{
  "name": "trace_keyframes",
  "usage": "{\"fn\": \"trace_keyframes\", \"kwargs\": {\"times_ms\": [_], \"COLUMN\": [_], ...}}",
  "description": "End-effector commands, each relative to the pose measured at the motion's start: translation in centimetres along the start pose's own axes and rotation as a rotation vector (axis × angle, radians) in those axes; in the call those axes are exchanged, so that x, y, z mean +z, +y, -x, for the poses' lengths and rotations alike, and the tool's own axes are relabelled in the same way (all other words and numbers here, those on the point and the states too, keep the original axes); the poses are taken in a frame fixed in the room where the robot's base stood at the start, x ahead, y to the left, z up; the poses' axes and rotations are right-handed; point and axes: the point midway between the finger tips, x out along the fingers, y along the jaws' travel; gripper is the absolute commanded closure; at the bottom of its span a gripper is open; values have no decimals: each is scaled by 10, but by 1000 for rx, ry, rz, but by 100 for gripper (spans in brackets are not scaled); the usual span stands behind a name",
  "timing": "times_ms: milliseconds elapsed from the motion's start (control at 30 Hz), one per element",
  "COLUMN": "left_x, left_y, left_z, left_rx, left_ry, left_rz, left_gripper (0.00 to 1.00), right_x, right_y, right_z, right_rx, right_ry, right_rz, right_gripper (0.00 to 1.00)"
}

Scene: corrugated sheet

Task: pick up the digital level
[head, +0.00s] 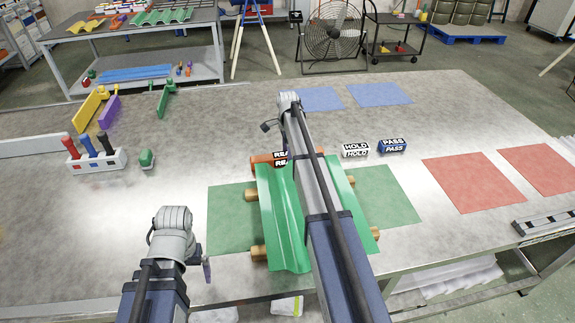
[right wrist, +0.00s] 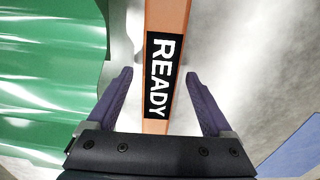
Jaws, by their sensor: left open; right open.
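A silver bar with dark segments (head: 545,222) lies at the table's right edge, partly cut off; it may be the digital level, but I cannot tell for sure. An orange bar labelled READY (right wrist: 155,120) lies between the open fingers of my right gripper (right wrist: 158,75); I see no contact. In the head view the orange READY bar (head: 262,159) is at the far edge of the green corrugated sheet, partly behind my right arm, which hides the right gripper there. My left gripper (head: 206,270) is at the front left, beside the green mat, with its fingers barely visible.
The green sheet (head: 285,225) rests on wooden rollers over a green mat (head: 228,212). White HOLD (head: 355,150) and blue PASS (head: 392,146) blocks lie right of my arm. Red mats (head: 470,182) are at right. A holder with coloured handles (head: 95,160) stands left. The left front table is clear.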

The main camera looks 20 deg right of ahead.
Motion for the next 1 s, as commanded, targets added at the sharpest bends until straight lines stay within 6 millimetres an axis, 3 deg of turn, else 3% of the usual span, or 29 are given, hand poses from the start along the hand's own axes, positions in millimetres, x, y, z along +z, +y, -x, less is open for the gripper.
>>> {"fn": "trace_keyframes", "kwargs": {"times_ms": [33,300,1000], "left_x": [0,0,0], "left_y": [1,0,0], "left_z": [-7,-5,-6], "left_rx": [0,0,0], "left_ry": [0,0,0], "left_rz": [0,0,0], "left_gripper": [0,0,0], "right_x": [0,0,0], "right_y": [0,0,0], "right_z": [-7,-5,-6], "right_rx": [0,0,0], "right_ry": [0,0,0], "right_rz": [0,0,0], "right_gripper": [15,16,95]}}
